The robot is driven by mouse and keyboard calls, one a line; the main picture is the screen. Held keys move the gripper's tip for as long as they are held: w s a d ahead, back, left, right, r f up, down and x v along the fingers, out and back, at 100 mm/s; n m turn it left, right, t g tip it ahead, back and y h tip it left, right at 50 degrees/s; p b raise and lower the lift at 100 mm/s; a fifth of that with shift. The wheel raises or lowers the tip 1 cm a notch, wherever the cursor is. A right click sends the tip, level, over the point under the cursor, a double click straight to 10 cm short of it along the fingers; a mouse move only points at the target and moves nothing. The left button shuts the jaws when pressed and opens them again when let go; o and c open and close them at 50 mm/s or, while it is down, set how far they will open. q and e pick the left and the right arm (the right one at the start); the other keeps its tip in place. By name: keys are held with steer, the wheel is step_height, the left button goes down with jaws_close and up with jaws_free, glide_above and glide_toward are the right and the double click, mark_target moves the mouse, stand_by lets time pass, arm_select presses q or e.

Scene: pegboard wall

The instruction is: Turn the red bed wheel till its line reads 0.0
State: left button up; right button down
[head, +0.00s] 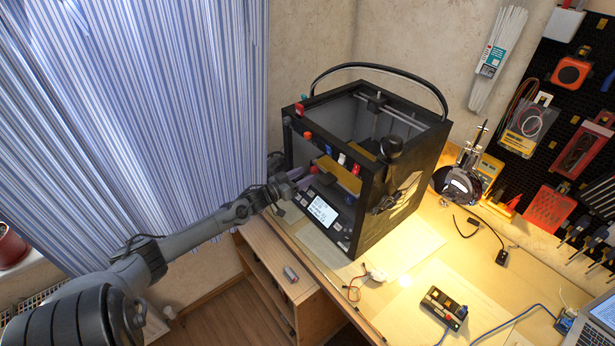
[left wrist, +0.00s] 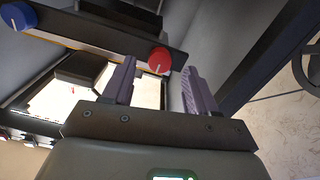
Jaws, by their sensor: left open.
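The red wheel (left wrist: 159,59) sits on a dark bar in the left wrist view, with a short white line on its face pointing roughly down in the picture. My left gripper (left wrist: 160,78) is open, with one purple finger to each side of the wheel in that view. Whether the fingers touch it I cannot tell. In the head view my left gripper (head: 305,176) is at the front left of the black printer (head: 375,222), and a small red spot (head: 314,169) shows by its fingertips. The scale reading is too small to make out. My right gripper is not in view.
A blue wheel (left wrist: 18,18) sits on the same bar, left of the red one. The printer's screen panel (head: 322,211) is just below my left gripper. Several coloured knobs line the printer's upper front. A striped curtain (head: 150,120) hangs at the left.

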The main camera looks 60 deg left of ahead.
arm_select(q)
steer(key=shift+w+a, duration=0.1)
steer(key=shift+w, duration=1)
steer(key=shift+c, duration=0.2)
steer(key=c, duration=1)
